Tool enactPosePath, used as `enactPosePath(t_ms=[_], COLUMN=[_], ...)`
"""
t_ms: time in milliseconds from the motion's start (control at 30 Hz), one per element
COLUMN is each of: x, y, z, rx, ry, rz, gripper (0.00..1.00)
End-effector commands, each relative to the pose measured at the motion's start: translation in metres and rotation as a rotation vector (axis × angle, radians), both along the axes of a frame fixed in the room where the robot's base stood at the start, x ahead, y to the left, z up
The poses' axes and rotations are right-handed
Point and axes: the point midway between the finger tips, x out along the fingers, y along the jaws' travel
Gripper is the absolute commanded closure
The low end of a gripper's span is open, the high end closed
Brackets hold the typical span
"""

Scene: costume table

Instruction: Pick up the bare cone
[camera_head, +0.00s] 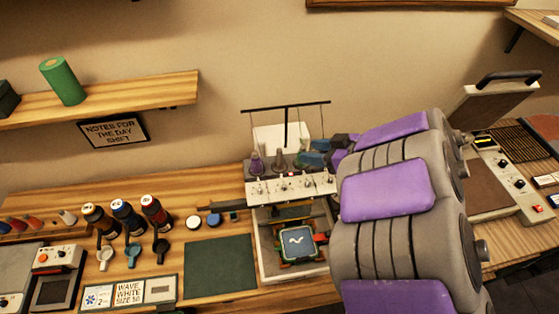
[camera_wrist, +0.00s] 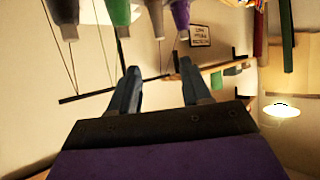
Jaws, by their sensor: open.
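In the wrist view, which looks upside down, several cones hang from the top edge. A pale grey cone (camera_wrist: 156,18) with no thread visible, seemingly the bare one, sits between a green cone (camera_wrist: 118,12) and a purple cone (camera_wrist: 181,14). In the head view my gripper (camera_head: 316,156) is at the right of the sewing machine's thread stand (camera_head: 286,107), partly hiding the cones there.
The sewing machine (camera_head: 290,187) stands on the wooden table. A shelf (camera_head: 120,100) with a green roll (camera_head: 63,80) is on the wall. A heat press (camera_head: 500,170) stands at right.

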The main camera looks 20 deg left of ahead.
Motion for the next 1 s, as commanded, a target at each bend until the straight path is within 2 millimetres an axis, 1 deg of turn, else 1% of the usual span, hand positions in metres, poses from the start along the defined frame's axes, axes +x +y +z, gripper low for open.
enactPosePath(t_ms=[33, 100, 300, 433, 667, 867, 1000], x=[0.001, 0.004, 0.013, 0.016, 0.018, 0.023, 0.027], y=[0.011, 0.023, 0.052, 0.062, 0.071, 0.092, 0.107], z=[-0.007, -0.014, -0.031, -0.037, -0.043, -0.061, -0.066], rx=[0.003, 0.003, 0.003, -0.001, 0.002, 0.001, 0.003], ry=[0.002, 0.003, 0.002, 0.001, 0.001, 0.001, -0.002], rz=[0.005, 0.006, 0.002, -0.001, -0.001, -0.001, 0.0], gripper=[0.52, 0.52, 0.52, 0.52, 0.52, 0.52, 0.52])
